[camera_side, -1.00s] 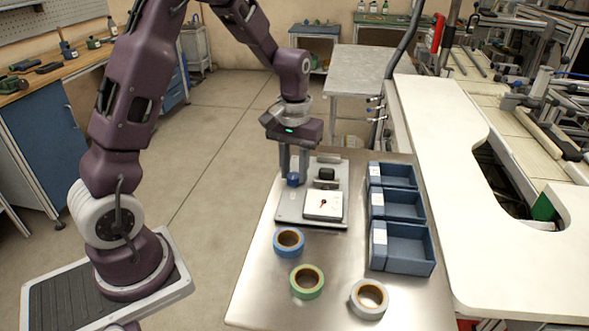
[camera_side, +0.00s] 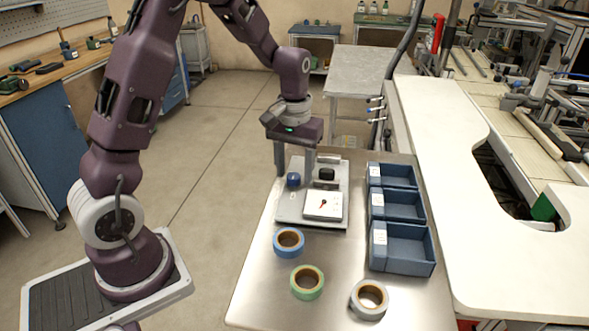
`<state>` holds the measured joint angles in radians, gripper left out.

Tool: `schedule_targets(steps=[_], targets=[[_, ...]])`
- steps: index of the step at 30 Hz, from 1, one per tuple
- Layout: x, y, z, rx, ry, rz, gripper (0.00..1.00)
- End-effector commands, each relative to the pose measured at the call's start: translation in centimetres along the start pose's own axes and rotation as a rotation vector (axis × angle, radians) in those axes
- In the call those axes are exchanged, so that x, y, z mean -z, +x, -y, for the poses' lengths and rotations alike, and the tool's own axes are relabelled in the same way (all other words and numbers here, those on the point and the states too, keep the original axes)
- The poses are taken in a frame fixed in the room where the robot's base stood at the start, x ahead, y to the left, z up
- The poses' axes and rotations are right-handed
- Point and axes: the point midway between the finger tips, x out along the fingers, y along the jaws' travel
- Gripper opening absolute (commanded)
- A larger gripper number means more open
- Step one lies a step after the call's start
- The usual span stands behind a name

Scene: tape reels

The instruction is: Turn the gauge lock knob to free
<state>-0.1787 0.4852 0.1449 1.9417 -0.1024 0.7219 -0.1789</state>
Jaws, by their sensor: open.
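The gauge unit is a grey plate (camera_side: 290,214) on the steel table, with a white square dial (camera_side: 323,205) and a small red needle at its front. My gripper (camera_side: 294,171) points down at the plate's back left. Any marking for the knob's position is too small to read.
Three tape reels lie in front: blue (camera_side: 289,252), green (camera_side: 319,283) and white-grey (camera_side: 358,309). A blue three-compartment bin (camera_side: 410,262) stands right of the gauge. A pale bench (camera_side: 445,220) borders the table's right. The table's front left is bare.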

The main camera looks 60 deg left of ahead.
Motion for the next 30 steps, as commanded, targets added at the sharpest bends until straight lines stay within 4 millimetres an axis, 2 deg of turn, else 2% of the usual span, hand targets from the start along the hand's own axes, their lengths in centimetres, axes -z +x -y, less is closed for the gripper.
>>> schedule_targets(steps=[6, 10, 22, 23, 26, 27, 30], targets=[[0.1, -4.2, -0.1, -0.002, 0.000, -0.006, 0.51], [0.1, -6.2, -0.1, -0.001, 0.000, -0.005, 0.51], [-0.4, -7.4, -0.1, -0.006, 0.009, -0.010, 0.51], [-0.8, -8.0, -0.2, -0.013, 0.020, -0.020, 0.51], [-4.4, -11.5, -0.7, -0.054, 0.099, -0.087, 0.51], [-6.6, -13.1, -0.8, -0.073, 0.148, -0.126, 0.51], [-12.7, -15.9, -0.3, -0.113, 0.280, -0.233, 0.51]])
